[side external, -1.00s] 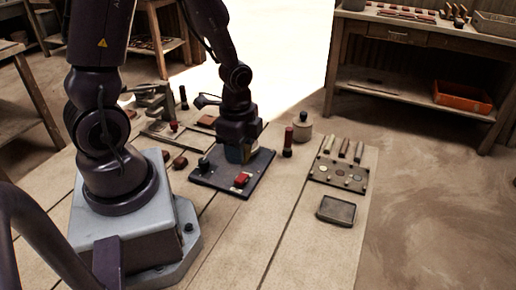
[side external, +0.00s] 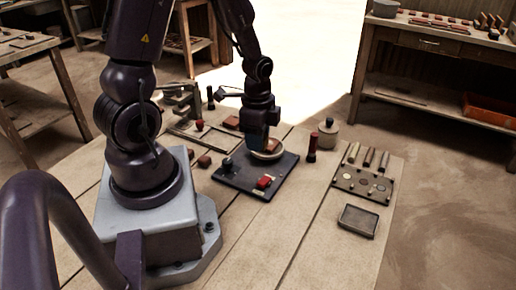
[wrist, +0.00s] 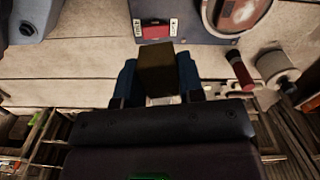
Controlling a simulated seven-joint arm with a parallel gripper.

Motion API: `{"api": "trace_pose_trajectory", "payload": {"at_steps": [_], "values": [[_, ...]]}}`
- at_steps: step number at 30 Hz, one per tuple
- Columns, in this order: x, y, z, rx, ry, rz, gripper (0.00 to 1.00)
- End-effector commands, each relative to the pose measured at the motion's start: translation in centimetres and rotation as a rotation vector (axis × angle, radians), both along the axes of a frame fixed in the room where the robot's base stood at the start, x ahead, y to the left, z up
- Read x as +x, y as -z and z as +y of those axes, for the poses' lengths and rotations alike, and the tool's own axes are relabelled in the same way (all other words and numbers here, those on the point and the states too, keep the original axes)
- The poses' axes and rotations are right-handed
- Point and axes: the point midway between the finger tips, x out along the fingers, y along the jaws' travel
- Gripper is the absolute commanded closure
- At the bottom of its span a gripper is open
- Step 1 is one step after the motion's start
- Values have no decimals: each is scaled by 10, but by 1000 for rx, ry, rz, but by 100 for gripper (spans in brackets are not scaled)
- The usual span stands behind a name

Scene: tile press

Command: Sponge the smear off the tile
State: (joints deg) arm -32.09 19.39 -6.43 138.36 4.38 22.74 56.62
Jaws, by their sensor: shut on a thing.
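My gripper (side external: 259,138) is shut on a brownish block, the sponge (wrist: 157,68), which sits between blue fingers in the wrist view. The gripper hangs over the rear part of the dark press board (side external: 240,186). A reddish-brown tile (wrist: 236,10) lies inside a round pale-rimmed holder (wrist: 269,18) on that board. In the side view the gripper partly covers the tile (side external: 272,146). In the wrist view the sponge appears left of and below the holder, apart from it in the picture. I cannot make out a smear clearly, and the sponge's height is unclear.
The board carries a red switch (side external: 264,182) and a dark knob (side external: 226,164). A red-and-black cylinder (side external: 312,148) and a lidded jar (side external: 328,135) stand to its right. Further right are a sample plate (side external: 345,182) and a grey tray (side external: 358,220). The front tabletop is mostly clear.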

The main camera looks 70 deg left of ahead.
Motion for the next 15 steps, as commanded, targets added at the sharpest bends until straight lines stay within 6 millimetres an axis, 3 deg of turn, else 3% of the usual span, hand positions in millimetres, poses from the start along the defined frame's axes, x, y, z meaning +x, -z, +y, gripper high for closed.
{"api": "trace_pose_trajectory", "payload": {"at_steps": [1, 3, 8, 11, 15], "values": [[7, 1, 24, 1, -29, -5, 84], [14, 0, 51, 2, -37, -9, 84], [27, -5, 102, 10, 17, -14, 84], [37, -12, 115, 16, 100, -15, 84], [37, -14, 115, 9, 166, -2, 84]]}}
